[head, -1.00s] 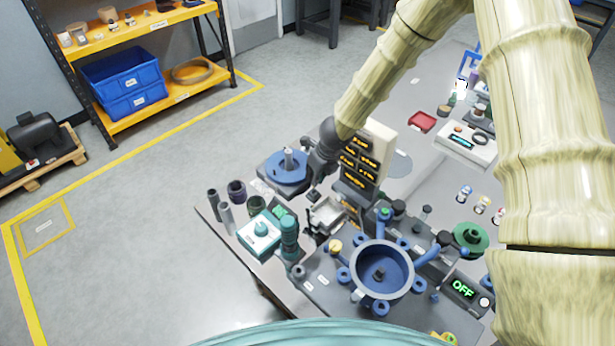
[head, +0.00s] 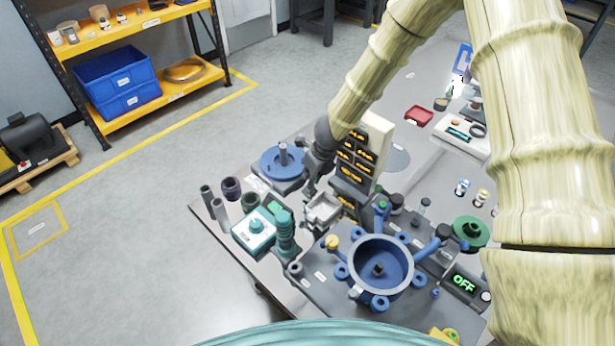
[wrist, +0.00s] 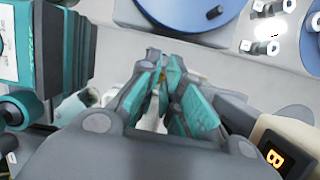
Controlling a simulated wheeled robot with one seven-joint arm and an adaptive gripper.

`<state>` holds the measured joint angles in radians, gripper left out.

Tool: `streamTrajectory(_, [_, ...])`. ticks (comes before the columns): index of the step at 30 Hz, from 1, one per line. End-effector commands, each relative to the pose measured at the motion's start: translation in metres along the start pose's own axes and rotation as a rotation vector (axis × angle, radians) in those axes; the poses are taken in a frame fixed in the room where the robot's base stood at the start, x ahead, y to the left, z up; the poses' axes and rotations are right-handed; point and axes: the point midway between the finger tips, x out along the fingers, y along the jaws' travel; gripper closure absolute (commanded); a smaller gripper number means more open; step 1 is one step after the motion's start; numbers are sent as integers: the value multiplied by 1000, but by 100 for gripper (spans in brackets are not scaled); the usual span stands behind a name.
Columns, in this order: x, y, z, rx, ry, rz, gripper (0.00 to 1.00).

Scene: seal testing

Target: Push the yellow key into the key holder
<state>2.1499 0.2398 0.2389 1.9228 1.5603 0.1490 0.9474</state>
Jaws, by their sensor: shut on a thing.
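In the wrist view my gripper's teal fingers (wrist: 162,88) are closed together. A small yellow sliver, which looks like the yellow key (wrist: 162,76), shows between the fingertips; most of it is hidden by them. In the head view I cannot make out the key at the fingers. A pale metal box-like fixture (head: 322,207) stands just below my gripper. I cannot tell for certain which part is the key holder.
The display panel (head: 376,135) stands close right of my gripper. The blue round stand (head: 272,163) is close left. A teal-and-white device (head: 256,229) and a blue round chamber (head: 380,264) stand nearer the front. A red tray (head: 418,115) lies farther back.

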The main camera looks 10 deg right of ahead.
Motion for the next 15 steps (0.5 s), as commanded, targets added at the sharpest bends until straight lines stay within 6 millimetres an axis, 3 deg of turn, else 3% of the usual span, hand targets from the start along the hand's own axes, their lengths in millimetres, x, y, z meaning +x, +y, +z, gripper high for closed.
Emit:
streamTrajectory(2, [0, 1, 0, -87, 2, -18, 100])
streamTrajectory(15, [-1, 0, 0, -91, 2, -29, 100])
